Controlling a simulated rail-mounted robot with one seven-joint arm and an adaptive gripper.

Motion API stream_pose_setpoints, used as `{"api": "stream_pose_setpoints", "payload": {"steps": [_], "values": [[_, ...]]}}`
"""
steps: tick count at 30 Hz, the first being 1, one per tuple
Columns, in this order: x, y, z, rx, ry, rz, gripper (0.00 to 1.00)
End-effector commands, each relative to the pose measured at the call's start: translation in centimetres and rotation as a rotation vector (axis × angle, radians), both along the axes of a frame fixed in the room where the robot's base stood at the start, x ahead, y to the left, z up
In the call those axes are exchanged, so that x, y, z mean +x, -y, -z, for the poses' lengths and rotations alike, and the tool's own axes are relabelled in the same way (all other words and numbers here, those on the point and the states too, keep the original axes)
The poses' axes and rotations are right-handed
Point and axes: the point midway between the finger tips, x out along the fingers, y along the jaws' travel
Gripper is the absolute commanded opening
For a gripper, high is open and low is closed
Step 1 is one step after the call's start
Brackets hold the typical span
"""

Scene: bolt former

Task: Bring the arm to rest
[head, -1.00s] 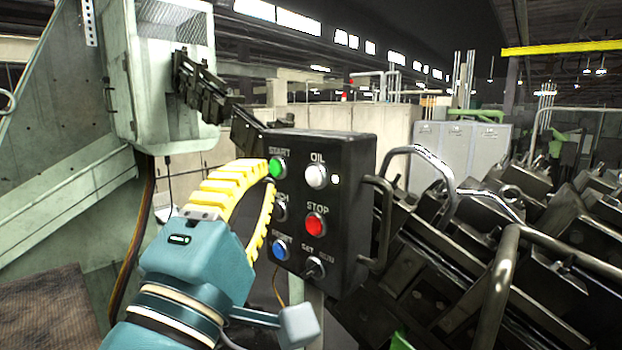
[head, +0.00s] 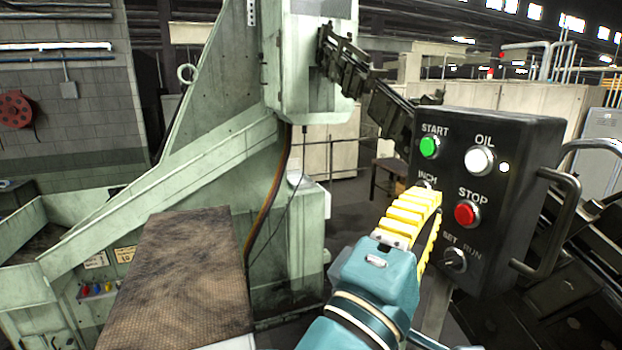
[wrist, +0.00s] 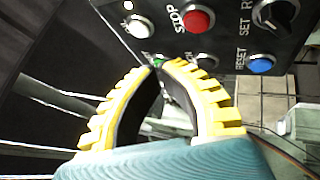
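My gripper (head: 436,192) has two yellow ribbed fingers on a teal body. In the wrist view the fingers (wrist: 157,66) bow outward and their tips meet, with nothing seen between them. The fingertips are in front of the lower left part of the black control panel (head: 525,135), by the INCH label. I cannot tell whether they touch it. The panel carries a green START button (head: 429,147), a white OIL button (head: 479,160), a red STOP button (head: 466,214) and a SET/RUN switch (head: 454,259). The blue RESET button (wrist: 261,65) shows in the wrist view; the gripper hides it in the head view.
A metal handle (head: 550,225) sticks out on the panel's right side. A pale green machine frame (head: 200,150) stands to the left, with a brown textured plate (head: 185,280) in front. Dark machinery lies right of the panel. Open floor shows between frame and panel.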

Motion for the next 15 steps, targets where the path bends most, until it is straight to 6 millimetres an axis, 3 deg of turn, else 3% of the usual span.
{"api": "stream_pose_setpoints", "payload": {"steps": [5, 9, 12, 15], "values": [[-3.1, 1.2, 5.4, 0.303, 0.145, -0.266, 0.00], [-6.0, -0.4, 7.9, 0.684, 0.336, -0.600, 0.00], [-8.4, -3.3, 7.9, 0.990, 0.460, -0.876, 0.00], [-10.3, -6.4, 6.5, 1.257, 0.540, -1.114, 0.00]]}}
